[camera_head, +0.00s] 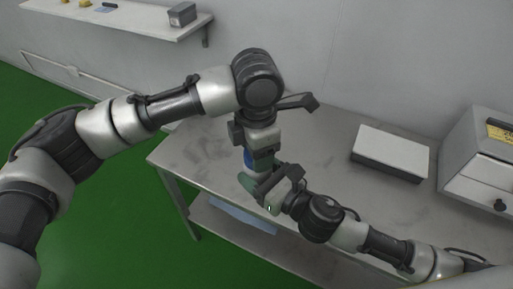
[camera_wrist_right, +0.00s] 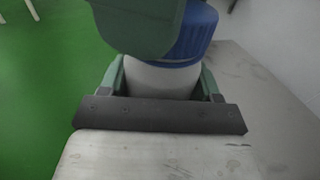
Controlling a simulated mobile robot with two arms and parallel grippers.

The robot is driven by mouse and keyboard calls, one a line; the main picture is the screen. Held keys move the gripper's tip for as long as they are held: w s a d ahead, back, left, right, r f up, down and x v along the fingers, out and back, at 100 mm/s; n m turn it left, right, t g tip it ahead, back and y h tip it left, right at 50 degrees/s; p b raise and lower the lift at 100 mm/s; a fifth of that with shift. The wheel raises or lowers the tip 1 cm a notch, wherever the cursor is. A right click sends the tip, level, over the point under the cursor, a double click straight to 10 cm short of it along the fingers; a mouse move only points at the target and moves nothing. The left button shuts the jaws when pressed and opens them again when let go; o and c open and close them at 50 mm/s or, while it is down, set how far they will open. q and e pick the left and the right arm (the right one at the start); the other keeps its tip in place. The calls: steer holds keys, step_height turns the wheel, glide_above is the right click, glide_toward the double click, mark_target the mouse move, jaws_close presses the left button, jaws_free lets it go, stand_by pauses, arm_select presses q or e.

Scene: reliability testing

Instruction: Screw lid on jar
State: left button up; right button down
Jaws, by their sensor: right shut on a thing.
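The white jar (camera_wrist_right: 160,82) stands between the green fingers of my right gripper (camera_wrist_right: 162,76), which is shut on it. The blue lid (camera_wrist_right: 197,38) is at the top of the jar; the seam between them is partly hidden, so I cannot tell how tightly it sits. A green finger of my left gripper (camera_wrist_right: 138,28) covers the lid's left part in the right wrist view. In the head view my left gripper (camera_head: 250,158) points down over the blue lid, and my right gripper (camera_head: 258,183) reaches in below it from the right. Whether the left fingers grip the lid is hidden.
The grey table (camera_head: 200,150) is mostly bare around the grippers, and its front edge is close. A white-topped box (camera_head: 391,150) lies to the right, and a grey machine (camera_head: 480,150) stands at the far right. A wall shelf (camera_head: 130,22) is at upper left.

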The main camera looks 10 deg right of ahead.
arm_select(q)
steer(key=o, duration=0.9)
steer(key=shift+r, duration=0.15)
steer(key=shift+r, duration=2.15)
steer(key=shift+c, duration=0.5)
